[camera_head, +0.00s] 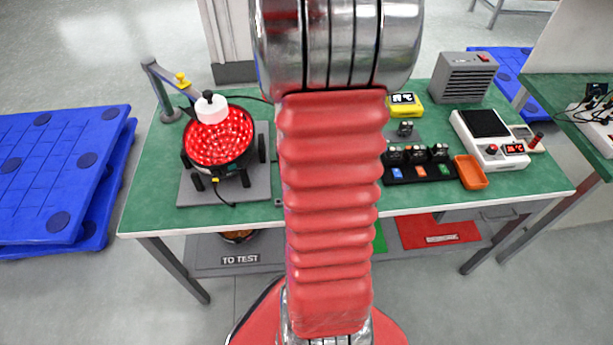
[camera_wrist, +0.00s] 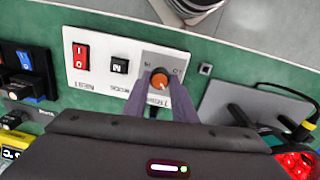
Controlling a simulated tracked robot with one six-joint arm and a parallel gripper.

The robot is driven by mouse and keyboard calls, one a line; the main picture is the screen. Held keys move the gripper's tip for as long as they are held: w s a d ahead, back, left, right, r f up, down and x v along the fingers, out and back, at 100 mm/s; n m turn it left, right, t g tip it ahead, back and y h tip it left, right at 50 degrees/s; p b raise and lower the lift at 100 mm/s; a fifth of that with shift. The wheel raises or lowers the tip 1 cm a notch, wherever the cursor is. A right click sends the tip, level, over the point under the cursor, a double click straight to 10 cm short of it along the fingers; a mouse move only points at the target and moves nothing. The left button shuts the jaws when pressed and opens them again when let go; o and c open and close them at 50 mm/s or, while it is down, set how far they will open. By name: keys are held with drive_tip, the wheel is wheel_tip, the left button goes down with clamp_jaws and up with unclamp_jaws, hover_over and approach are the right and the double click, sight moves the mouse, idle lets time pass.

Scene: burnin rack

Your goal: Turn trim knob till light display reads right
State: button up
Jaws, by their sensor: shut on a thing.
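In the wrist view the trim knob (camera_wrist: 159,80) is a round orange cap on a grey patch of a white panel (camera_wrist: 85,75). My gripper (camera_wrist: 160,96) has its two purple-grey fingers on either side of the knob, closed on it. In the head view the gripper, the knob and the panel are hidden behind my red arm. A yellow meter (camera_head: 404,104) with a small lit display stands at the back; its reading is too small to tell. Part of the meter shows in the wrist view (camera_wrist: 12,153). A round lamp (camera_head: 216,150) glows red on the left of the bench.
The panel also has a red rocker switch (camera_wrist: 81,56) and a black switch (camera_wrist: 119,66). A black holder (camera_head: 418,172), an orange tray (camera_head: 471,172), a white instrument (camera_head: 490,150) and a grey heater-like box (camera_head: 467,78) stand right. Blue pallets (camera_head: 50,170) lie left.

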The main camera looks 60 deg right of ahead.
drive_tip(key=o, duration=1)
drive_tip(key=shift+o, duration=0.2)
wheel_tip(320, 180, up, 14)
drive_tip(key=shift+w+a+f, duration=0.15)
drive_tip(key=shift+w+a, duration=0.1)
drive_tip(key=shift+a, duration=0.05)
